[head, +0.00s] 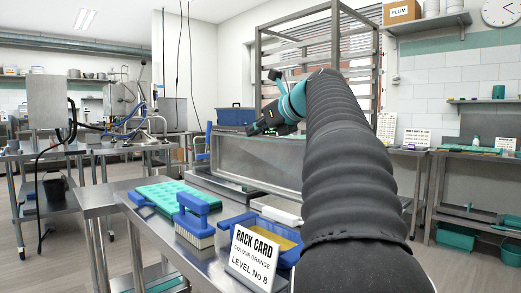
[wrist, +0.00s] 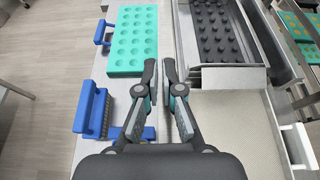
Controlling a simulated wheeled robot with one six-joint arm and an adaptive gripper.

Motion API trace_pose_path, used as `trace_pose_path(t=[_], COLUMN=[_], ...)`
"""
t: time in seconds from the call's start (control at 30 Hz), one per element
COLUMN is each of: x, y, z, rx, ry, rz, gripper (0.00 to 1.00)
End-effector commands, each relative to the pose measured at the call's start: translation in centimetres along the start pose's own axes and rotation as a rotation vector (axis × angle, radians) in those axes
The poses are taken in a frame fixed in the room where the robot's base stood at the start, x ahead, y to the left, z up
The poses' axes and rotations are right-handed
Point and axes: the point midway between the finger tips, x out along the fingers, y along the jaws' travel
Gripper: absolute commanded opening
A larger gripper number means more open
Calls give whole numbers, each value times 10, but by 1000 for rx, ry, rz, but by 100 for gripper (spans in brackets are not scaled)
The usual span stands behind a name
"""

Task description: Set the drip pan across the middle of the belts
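My gripper (head: 272,126) hangs over the far side of the steel bench in the head view. In the wrist view its fingertips (wrist: 159,70) stand a narrow gap apart, with nothing visible between them. They are over the bench strip between a teal mould (wrist: 133,42) and a steel-railed lane holding a black mould (wrist: 213,35). Below that lane in the wrist view is a flat pale grey surface (wrist: 240,125) with a steel piece (wrist: 228,78) at its head. I cannot tell for sure which steel part is the drip pan, or make out the belts.
A steel rack (head: 262,65) rises beyond. My arm hides the right part of the bench.

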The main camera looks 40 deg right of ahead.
Motion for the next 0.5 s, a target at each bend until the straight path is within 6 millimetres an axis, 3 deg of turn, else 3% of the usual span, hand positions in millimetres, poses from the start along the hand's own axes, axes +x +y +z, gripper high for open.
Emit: trace_pose_path(t=[0.17, 0.5], x=[-9, 5], y=[-4, -2], z=[-12, -48], rx=[0, 0], ry=[-2, -1], rz=[-1, 0], gripper=[0, 0])
